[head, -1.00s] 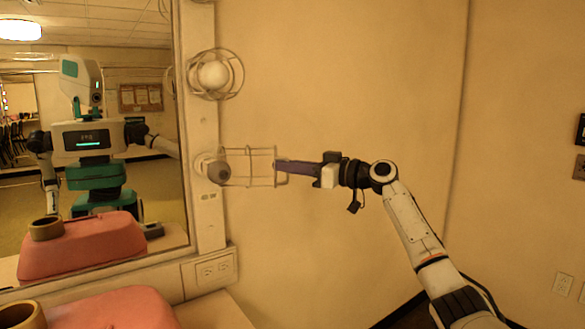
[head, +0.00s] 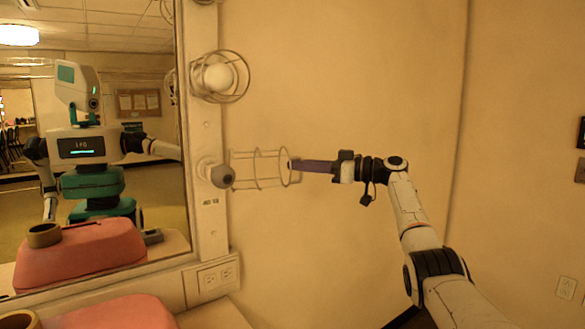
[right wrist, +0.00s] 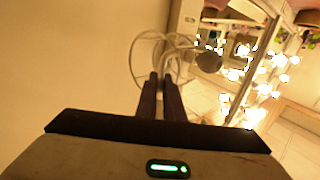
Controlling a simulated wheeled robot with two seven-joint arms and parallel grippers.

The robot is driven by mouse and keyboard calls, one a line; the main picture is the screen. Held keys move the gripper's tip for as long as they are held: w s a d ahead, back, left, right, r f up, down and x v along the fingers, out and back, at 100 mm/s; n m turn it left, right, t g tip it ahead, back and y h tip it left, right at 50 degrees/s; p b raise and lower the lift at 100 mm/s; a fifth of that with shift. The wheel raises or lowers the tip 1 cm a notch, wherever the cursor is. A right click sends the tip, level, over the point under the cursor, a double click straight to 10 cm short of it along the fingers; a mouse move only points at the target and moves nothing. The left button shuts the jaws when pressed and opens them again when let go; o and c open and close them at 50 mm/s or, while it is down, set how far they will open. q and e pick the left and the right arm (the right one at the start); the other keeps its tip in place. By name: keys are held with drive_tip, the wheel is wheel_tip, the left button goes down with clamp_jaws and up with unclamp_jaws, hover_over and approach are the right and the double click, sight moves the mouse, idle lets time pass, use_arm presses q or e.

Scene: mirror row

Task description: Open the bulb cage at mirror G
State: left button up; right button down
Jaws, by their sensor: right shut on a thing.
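The lower bulb cage (head: 258,152) is a wire cylinder on the right side post of the mirror (head: 120,190). It sticks out sideways to the right, with a dull grey bulb (head: 222,176) at its left end, apparently mostly clear of the wires. My right gripper (head: 291,165) is shut on the wire at the cage's right end. In the right wrist view the two dark fingers (right wrist: 160,82) meet at the cage wires (right wrist: 143,50), and the grey bulb (right wrist: 208,62) is beyond. My left gripper is not directly in view. I cannot read a mirror letter.
A second caged bulb (head: 218,77), pale, is above on the same post.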

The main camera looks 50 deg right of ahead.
drive_tip(key=shift+r, duration=0.4)
drive_tip(key=c, duration=1.9)
unclamp_jaws()
drive_tip(key=shift+s, duration=0.1)
